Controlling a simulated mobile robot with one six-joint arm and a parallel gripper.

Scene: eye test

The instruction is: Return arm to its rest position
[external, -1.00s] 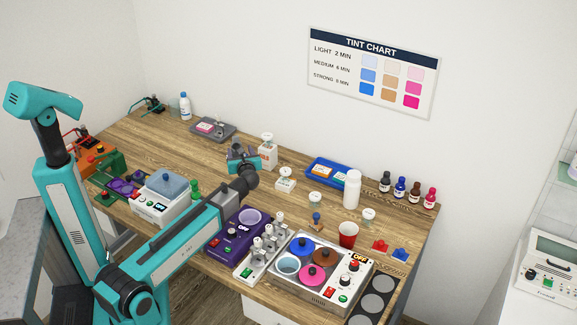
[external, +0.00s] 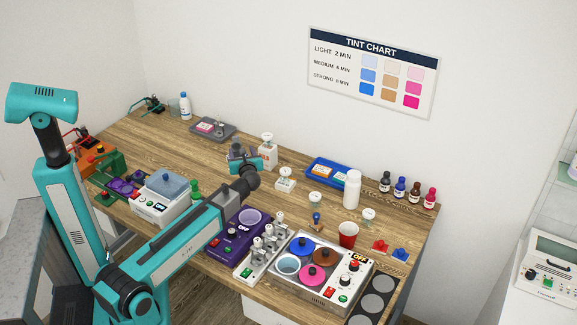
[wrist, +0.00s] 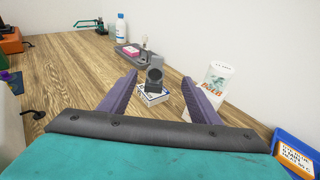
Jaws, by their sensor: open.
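My arm (external: 185,240) is teal and reaches from the lower left over the wooden table, not folded back on itself. My gripper (external: 238,151) is over the middle back of the table in the external view. In the wrist view my gripper (wrist: 160,80) is open, with its two purple fingers spread apart. A dark grey round piece (wrist: 154,77) on a small white block (wrist: 153,97) shows between the fingers, apart from both. In the external view that piece is mostly hidden by my gripper.
A white labelled container (external: 267,155) stands just right of my gripper. A grey tray (external: 228,137) lies behind it and a blue tray (external: 307,180) to the right. A purple device (external: 235,245) and a white device (external: 165,207) stand near my forearm. Bare table (external: 160,140) lies to the left.

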